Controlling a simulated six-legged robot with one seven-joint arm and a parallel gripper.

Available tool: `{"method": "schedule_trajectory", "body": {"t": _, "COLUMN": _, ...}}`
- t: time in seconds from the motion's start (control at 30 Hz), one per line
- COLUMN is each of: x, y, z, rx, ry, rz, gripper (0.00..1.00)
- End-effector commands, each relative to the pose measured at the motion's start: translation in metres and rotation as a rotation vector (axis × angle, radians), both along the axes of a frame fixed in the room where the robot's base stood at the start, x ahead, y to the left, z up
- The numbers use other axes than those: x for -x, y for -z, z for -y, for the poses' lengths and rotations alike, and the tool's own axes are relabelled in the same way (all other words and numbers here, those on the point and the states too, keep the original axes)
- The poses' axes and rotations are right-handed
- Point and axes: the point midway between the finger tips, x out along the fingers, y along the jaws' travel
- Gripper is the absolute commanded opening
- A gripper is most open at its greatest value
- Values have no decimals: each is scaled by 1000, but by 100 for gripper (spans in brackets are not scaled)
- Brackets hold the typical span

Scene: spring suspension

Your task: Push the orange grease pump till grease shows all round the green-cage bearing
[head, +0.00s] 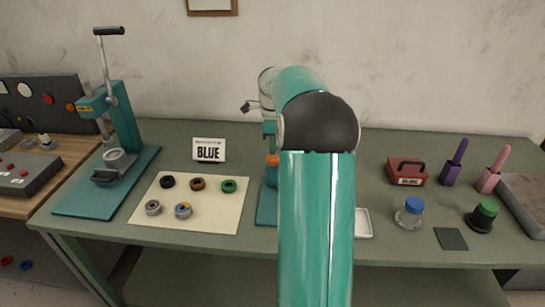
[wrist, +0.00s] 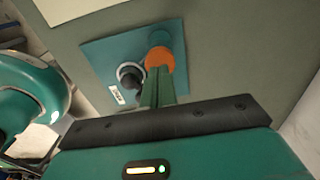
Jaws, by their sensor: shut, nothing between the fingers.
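The orange grease pump (head: 272,160) shows just left of my arm in the head view. In the wrist view its round orange top (wrist: 159,57) is at the fingertips of my gripper (wrist: 160,70). The fingers are shut with nothing between them; I cannot tell whether they touch the top. The pump stands on a teal base plate (wrist: 98,60). Beside it on the plate is a dark round part with a pale rim (wrist: 130,75); its cage colour and any grease are not clear. A green ring (head: 228,186) lies on the cream mat (head: 225,217).
The mat also holds a black ring, a brown ring and two grey bearings (head: 153,207). To the right are a red box (head: 407,171), blue-topped (head: 413,206) and green-topped (head: 486,211) pots. My arm hides the table's middle.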

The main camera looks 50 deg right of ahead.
Motion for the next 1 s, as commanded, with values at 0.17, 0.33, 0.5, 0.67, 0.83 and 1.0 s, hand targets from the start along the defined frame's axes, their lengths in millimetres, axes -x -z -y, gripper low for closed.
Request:
{"method": "schedule_trajectory", "body": {"t": 0.17, "x": 0, "y": 0, "z": 0, "rx": 0, "ry": 0, "rz": 0, "gripper": 0}}
{"method": "schedule_trajectory", "body": {"t": 0.33, "x": 0, "y": 0, "z": 0, "rx": 0, "ry": 0, "rz": 0, "gripper": 0}}
{"method": "schedule_trajectory", "body": {"t": 0.5, "x": 0, "y": 2, "z": 0, "rx": 0, "ry": 0, "rz": 0, "gripper": 0}}
{"method": "schedule_trajectory", "body": {"t": 0.67, "x": 0, "y": 8, "z": 0, "rx": -1, "ry": 0, "rz": -1, "gripper": 0}}
{"method": "schedule_trajectory", "body": {"t": 0.83, "x": 0, "y": 14, "z": 0, "rx": 0, "ry": 0, "rz": -1, "gripper": 0}}
{"method": "schedule_trajectory", "body": {"t": 1.0, "x": 0, "y": 21, "z": 0, "rx": -1, "ry": 0, "rz": -1, "gripper": 0}}
